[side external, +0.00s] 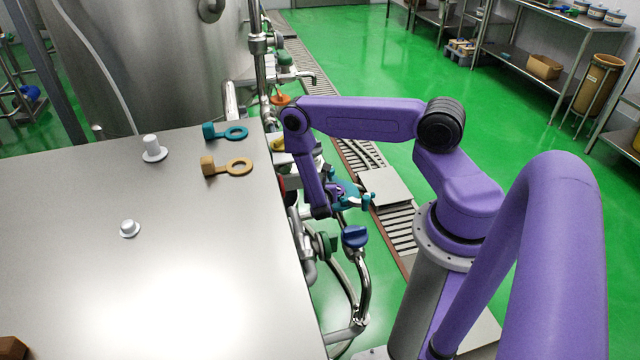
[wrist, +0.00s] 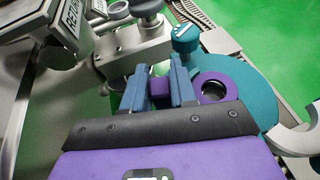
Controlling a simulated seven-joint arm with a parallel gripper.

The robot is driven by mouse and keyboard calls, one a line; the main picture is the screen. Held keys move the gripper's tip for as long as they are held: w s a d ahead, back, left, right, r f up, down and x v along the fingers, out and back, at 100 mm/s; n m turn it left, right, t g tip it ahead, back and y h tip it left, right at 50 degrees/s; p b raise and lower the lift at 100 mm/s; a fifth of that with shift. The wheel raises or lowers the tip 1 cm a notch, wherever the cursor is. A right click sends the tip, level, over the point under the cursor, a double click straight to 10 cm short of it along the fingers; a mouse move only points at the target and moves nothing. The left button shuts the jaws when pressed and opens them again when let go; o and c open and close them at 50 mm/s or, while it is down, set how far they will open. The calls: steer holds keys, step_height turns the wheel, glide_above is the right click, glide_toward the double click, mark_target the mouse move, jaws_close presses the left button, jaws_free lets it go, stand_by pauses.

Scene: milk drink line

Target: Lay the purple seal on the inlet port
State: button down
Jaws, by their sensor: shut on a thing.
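The purple seal (wrist: 231,79) is a flat ring with a block-shaped tab. In the wrist view my gripper (wrist: 158,76) has its blue fingers shut on the tab, and the ring sticks out to the right. A large teal disc (wrist: 258,90) lies behind and below the ring; I cannot tell whether they touch. In the side view my gripper (side external: 340,192) is low among the pipes beyond the steel table's right edge, and the seal is too small to make out clearly. I cannot tell which fitting is the inlet port.
A teal ring seal (side external: 236,133) and a tan one (side external: 240,167) lie on the steel table (side external: 70,240), with two white stepped pieces (side external: 152,150). A blue valve knob (side external: 355,236) stands below my gripper. In the wrist view a teal knob (wrist: 186,37) and a sign plate (wrist: 72,15) are close.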

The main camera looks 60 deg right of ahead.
steer(key=shift+s+f, duration=0.2)
steer(key=shift+f, duration=0.5)
steer(key=c, duration=0.8)
jaws_free()
steer(key=shift+s+d, duration=0.15)
steer(key=shift+s, duration=0.05)
steer(key=shift+s+d, duration=0.1)
step_height(320, 180, up, 31)
steer(key=shift+w+a, duration=0.25)
steer(key=shift+w, duration=0.15)
